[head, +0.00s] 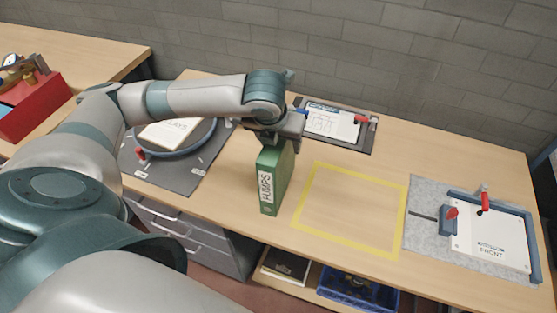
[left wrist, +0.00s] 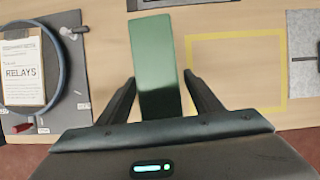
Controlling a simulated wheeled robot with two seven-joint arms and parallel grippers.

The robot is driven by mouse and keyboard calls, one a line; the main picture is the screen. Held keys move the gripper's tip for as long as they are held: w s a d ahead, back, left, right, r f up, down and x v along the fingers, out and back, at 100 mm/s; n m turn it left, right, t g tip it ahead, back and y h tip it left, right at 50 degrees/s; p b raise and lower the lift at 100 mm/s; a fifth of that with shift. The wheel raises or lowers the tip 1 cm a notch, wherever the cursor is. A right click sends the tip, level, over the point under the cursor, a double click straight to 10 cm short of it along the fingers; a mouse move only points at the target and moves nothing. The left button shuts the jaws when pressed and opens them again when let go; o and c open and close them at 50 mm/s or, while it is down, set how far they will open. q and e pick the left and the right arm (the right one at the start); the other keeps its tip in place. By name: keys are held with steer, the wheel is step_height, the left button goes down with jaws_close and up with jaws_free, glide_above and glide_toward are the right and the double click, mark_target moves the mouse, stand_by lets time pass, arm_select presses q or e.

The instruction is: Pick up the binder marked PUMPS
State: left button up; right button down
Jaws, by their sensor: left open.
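The green binder marked PUMPS (head: 276,180) stands upright on the wooden table, left of the yellow taped rectangle, its white label facing the front. My left gripper (head: 281,138) is directly above the binder, pointing down. In the left wrist view the binder (left wrist: 157,70) shows its green top between the two open fingers of my left gripper (left wrist: 160,95). There is a gap on the right side; on the left the finger lies close to it, and I cannot tell if it touches. My right gripper is not in view.
The yellow taped rectangle (head: 350,210) is empty. A grey mat with a FRONT plate (head: 490,244) lies at the right. A RELAYS board (head: 172,132) lies at the left. A clamped sheet (head: 332,122) is at the back, near the wall. A blue crate (head: 357,290) sits below the table.

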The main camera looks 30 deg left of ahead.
arm_select(q)
steer(key=shift+f+p, duration=0.25)
steer(key=shift+p, duration=0.05)
stand_by(1.1)
jaws_close()
